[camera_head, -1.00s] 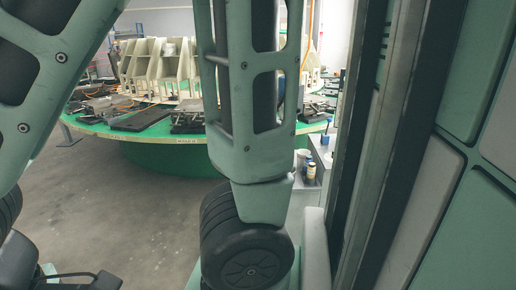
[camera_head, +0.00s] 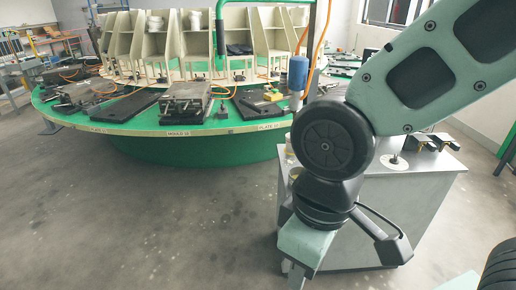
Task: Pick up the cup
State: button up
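Part of a pale cup-like container (camera_head: 289,145) shows at the left edge of the grey cabinet top, mostly hidden behind my arm. A second small rim (camera_head: 295,173) shows just below it; I cannot tell which of them is the cup. Two white cup-like containers, one (camera_head: 155,23) left of the other (camera_head: 195,19), stand in the cream shelves of the carousel. My gripper (camera_head: 297,279) hangs at the bottom of the view, in front of the cabinet and cut off by the frame edge. Its fingertips are not clearly visible, and no held object shows.
The grey cabinet (camera_head: 415,215) stands behind my arm, with a white disc (camera_head: 394,164) and dark-and-gold parts (camera_head: 432,141) on top. The round green carousel table (camera_head: 130,143) carries plates, tools and hoses. A blue cylinder (camera_head: 298,72) hangs near its edge. Grey floor lies open at left.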

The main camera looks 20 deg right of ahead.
aim_at(289, 149)
jog(key=z, duration=0.5)
jog(key=i+j+z, duration=0.3)
jog(key=i+j, duration=0.2)
jog(key=i+j+z, duration=0.35)
jog(key=i+j, duration=0.15)
jog(key=j, duration=0.15)
jog(key=i+j+z, duration=0.3)
jog(key=j, duration=0.45)
jog(key=i+j+z, duration=0.15)
jog(key=j, duration=0.25)
jog(key=i, duration=0.1)
